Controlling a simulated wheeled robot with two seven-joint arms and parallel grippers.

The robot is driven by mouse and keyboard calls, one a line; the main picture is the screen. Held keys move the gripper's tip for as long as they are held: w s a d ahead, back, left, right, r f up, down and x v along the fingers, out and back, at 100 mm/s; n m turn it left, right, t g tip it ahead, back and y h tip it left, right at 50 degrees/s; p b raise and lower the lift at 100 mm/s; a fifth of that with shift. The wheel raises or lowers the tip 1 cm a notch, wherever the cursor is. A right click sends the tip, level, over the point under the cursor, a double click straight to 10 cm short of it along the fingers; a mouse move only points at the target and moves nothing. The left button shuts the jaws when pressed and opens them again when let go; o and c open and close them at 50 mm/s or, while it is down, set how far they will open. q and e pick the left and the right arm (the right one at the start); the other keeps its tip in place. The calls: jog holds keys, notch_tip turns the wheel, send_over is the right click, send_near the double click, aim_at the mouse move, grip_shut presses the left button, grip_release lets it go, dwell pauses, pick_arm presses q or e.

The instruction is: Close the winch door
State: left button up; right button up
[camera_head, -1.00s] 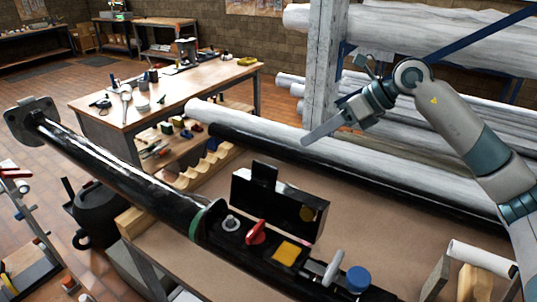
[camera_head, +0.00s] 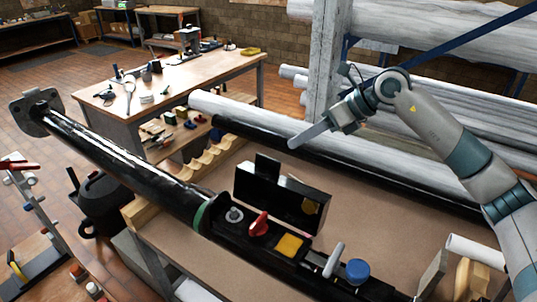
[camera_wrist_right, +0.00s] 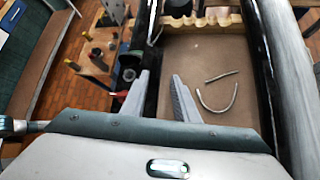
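The winch door (camera_head: 290,203) is a black rectangular panel with a tab on its top edge and a yellowish round spot. It stands open, upright along the far side of the black mast (camera_head: 130,165). The mast's exposed section holds a red knob (camera_head: 259,224), a yellow square (camera_head: 290,245) and a grey round fitting (camera_head: 234,215). My right gripper (camera_head: 308,135) is above and beyond the door, apart from it in the picture. In the wrist view my right gripper (camera_wrist_right: 160,88) has two separated fingers with nothing between them. I cannot clearly pick out the door there. My left gripper is out of view.
A black tube and a white tube (camera_head: 245,118) lie behind the door on notched wooden supports (camera_head: 205,160). A grey post (camera_head: 325,65) and a rack of tubes stand behind my right arm. A blue cap (camera_head: 358,272) and a grey handle (camera_head: 334,260) stick up from the mast.

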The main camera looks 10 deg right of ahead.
aim_at(269, 158)
jog(key=p+x, duration=0.4)
jog(key=x, duration=0.7)
jog(key=shift+a, duration=0.15)
jog(key=shift+w+a+f+p, duration=0.3)
jog(key=shift+a+f+p, duration=0.1)
jog(key=shift+f, duration=0.1)
grip_shut()
jog(key=shift+d+r, duration=0.1)
dwell(0.6)
